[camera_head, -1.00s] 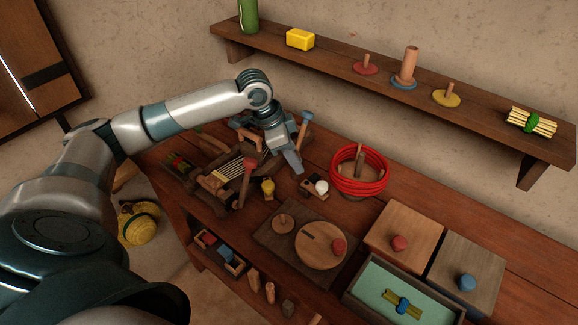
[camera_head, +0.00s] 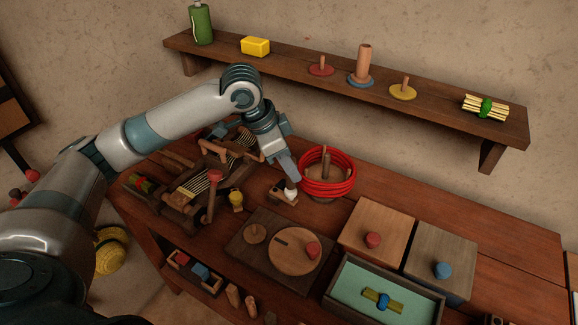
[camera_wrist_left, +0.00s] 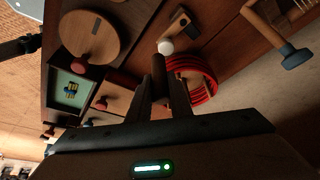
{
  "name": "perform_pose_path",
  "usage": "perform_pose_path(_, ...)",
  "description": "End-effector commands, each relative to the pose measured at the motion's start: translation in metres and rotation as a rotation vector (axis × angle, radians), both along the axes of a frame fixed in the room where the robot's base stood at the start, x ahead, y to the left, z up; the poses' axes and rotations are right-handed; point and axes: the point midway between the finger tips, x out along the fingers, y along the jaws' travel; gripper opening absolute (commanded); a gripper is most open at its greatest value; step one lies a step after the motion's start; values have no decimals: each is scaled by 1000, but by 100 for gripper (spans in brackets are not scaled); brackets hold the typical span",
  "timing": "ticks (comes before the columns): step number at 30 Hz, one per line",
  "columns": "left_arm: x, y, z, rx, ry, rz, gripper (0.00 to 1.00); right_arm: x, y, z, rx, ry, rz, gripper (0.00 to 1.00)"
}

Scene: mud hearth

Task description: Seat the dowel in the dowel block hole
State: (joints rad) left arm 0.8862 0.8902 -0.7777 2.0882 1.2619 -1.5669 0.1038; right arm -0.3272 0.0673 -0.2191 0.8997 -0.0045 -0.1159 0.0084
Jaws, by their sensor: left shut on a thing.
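My left gripper (camera_head: 291,176) points down, just above the small dowel block (camera_head: 278,194) on the bench. In the left wrist view its fingers (camera_wrist_left: 160,86) are shut on a dark brown cylinder, which looks like the dowel (camera_wrist_left: 158,67). In the head view the dowel is mostly hidden by the fingers. The block also shows in the wrist view (camera_wrist_left: 178,19), with a dark hole in its top, beyond the dowel's end. A white ball (camera_head: 291,195) sits at the block, close to the dowel's end in the wrist view (camera_wrist_left: 165,47). My right gripper is not in view.
A red coil (camera_head: 327,186) around a post stands just right of the gripper. A board with a round lid (camera_head: 296,252) lies in front. Lidded boxes (camera_head: 376,228) and an open tray (camera_head: 343,302) are at the right.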

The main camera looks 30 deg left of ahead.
Motion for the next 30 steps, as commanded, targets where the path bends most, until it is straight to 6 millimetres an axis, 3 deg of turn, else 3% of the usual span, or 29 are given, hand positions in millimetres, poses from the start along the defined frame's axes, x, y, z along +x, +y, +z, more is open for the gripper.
perform_pose_path(17,-1,-1,0,1,-1,19,0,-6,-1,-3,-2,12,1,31)
perform_pose_path(23,-4,-8,0,0,-1,111,0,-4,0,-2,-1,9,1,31)
perform_pose_path(30,-8,-21,3,-1,-4,334,0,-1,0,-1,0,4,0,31)
